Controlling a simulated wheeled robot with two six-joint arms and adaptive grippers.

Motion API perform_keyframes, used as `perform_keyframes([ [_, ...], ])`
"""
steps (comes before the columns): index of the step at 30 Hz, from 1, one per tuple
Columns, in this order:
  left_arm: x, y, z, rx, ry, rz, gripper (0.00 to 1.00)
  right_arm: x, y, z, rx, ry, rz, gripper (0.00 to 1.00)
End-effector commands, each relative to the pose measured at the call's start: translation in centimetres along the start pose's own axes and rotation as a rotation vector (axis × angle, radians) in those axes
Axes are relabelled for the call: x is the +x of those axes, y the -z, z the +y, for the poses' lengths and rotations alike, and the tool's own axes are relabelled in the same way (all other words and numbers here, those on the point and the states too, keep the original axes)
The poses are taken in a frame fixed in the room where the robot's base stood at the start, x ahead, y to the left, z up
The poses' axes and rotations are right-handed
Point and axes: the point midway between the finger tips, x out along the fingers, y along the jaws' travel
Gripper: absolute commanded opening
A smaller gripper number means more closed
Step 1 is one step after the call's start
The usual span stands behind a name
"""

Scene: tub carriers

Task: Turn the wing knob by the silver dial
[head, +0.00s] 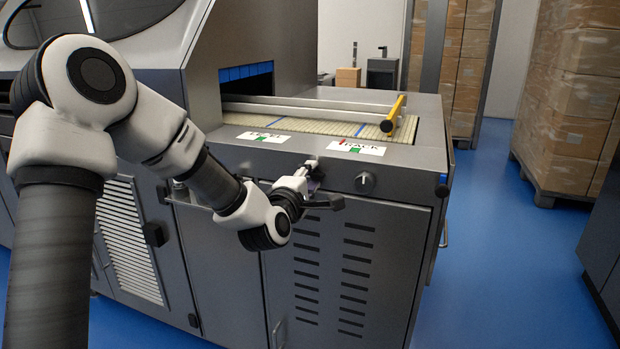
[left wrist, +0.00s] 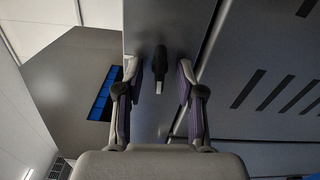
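In the left wrist view, a dark narrow knob with a pale tip (left wrist: 160,68) stands out from the grey panel. My left gripper (left wrist: 157,66) is open there, with one finger on each side of the knob and a gap visible on both sides. My right gripper is in neither view.
Vented doors (head: 345,270) lie below the panel. Wrapped box stacks (head: 572,95) stand at the right. The blue floor (head: 490,250) between is clear.

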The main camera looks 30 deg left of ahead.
Motion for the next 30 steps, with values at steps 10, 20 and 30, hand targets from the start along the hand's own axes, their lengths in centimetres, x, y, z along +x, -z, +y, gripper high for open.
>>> perform_keyframes([
  [10, -1.1, 0.0, 0.0, -0.001, 0.001, -0.001, 0.39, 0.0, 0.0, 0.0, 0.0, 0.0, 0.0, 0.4],
  [20, -7.0, 0.0, 0.0, -0.002, 0.001, 0.0, 0.39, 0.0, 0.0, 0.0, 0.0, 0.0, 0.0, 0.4],
  [30, -7.5, 0.0, -0.1, 0.0, 0.001, 0.0, 0.39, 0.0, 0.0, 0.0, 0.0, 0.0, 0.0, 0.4],
])
